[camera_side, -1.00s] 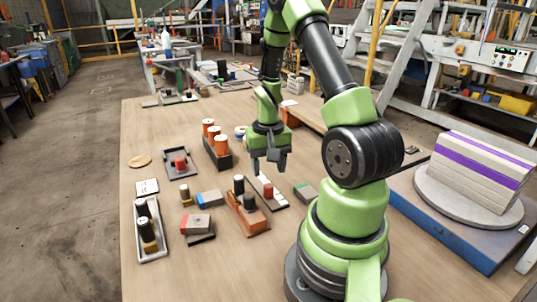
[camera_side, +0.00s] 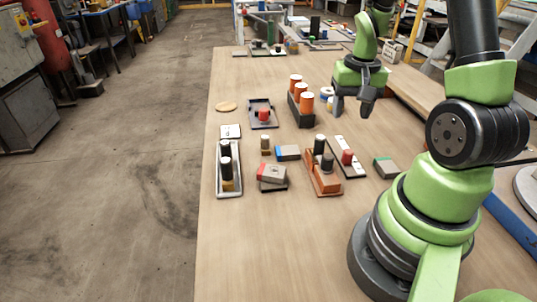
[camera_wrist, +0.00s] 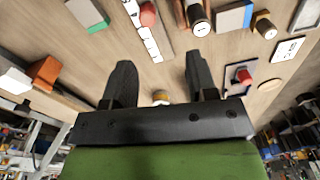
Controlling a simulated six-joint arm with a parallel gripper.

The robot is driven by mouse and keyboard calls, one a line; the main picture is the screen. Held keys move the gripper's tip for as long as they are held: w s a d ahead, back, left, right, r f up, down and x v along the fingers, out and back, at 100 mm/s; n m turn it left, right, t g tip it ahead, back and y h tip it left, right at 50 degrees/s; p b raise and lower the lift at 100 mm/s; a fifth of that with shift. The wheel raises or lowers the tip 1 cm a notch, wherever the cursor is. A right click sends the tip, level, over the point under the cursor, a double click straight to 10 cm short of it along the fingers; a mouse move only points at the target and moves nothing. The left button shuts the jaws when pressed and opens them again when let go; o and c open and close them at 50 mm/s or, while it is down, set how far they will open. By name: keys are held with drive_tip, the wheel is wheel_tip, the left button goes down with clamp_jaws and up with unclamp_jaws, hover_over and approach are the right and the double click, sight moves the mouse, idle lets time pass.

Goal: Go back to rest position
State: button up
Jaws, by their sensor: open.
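My gripper (camera_side: 354,106) hangs above the table (camera_side: 225,275), fingers down, right of the orange cylinders (camera_side: 306,103) in their dark holder. In the wrist view my gripper (camera_wrist: 160,80) has its two dark fingers well apart, with nothing held between them. A roll (camera_wrist: 160,97) shows beyond them, partly hidden by the gripper body. The white strip with a red cylinder (camera_side: 347,157) lies in front of the gripper in the side view. The exact height of the fingers above the table cannot be told.
Several small parts lie in front: a brown holder with dark cylinders (camera_side: 325,180), a blue-grey block (camera_side: 287,152), a red-grey block (camera_side: 271,177), a tray with dark cylinders (camera_side: 229,185) and a green-grey block (camera_side: 385,167). A wooden disc (camera_side: 227,106) lies at the left. The table's front left is clear.

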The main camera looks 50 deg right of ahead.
drive_tip(key=w+a+r+n+t, duration=0.2)
drive_tip(key=a+r+n+t, duration=0.1)
drive_tip(key=a+r, duration=0.8)
drive_tip(key=s+a+r+n+t+y, duration=0.2)
drive_tip(key=s+a+r, duration=0.4)
drive_tip(key=a, duration=0.3)
drive_tip(key=shift+s+a+n+t, duration=0.2)
drive_tip(key=shift+s+n+t, duration=0.35)
drive_tip(key=shift+n+t, duration=0.3)
idle(0.6)
